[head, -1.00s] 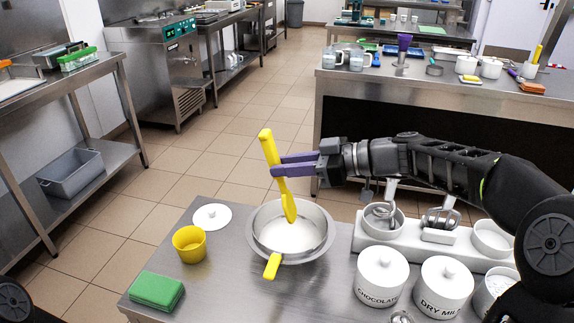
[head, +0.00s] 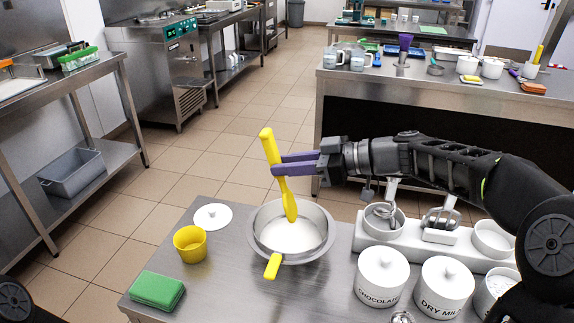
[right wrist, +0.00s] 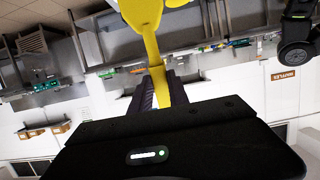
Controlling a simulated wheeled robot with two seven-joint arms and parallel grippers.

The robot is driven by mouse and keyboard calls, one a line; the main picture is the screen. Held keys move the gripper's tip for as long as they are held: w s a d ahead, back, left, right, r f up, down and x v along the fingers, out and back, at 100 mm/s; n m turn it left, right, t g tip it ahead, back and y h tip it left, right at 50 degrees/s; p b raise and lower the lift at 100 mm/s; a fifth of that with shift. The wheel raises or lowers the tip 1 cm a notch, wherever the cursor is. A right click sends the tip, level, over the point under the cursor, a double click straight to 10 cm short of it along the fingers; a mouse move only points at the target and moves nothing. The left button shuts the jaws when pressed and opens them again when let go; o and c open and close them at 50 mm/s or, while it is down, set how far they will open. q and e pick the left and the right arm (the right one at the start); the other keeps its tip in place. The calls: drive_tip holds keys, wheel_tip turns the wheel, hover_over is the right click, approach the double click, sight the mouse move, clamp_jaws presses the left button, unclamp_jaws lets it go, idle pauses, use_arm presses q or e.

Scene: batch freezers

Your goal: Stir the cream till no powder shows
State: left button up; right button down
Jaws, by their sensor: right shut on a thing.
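A metal pan (head: 318,245) with a yellow handle (head: 272,266) stands on the near steel table. White cream (head: 285,236) lies in it, and I cannot make out any separate powder on its surface. My right gripper (head: 282,170) is shut on a yellow spatula (head: 267,143), held upright above the pan. The spatula's lower end reaches into the pan's opening; I cannot tell if it touches the cream. The spatula also shows in the right wrist view (right wrist: 150,45), between the fingers. My left gripper is not in view.
A yellow cup (head: 190,245), a white lid (head: 212,216) and a green sponge (head: 157,290) are left of the pan. White jars labelled chocolate (head: 381,283) and dry milk (head: 443,290) stand right, before a white rack (head: 440,240) with whisks and bowls.

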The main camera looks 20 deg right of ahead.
sight(275, 146)
drive_tip(key=shift+r+p, duration=0.5)
drive_tip(key=shift+r, duration=1.95)
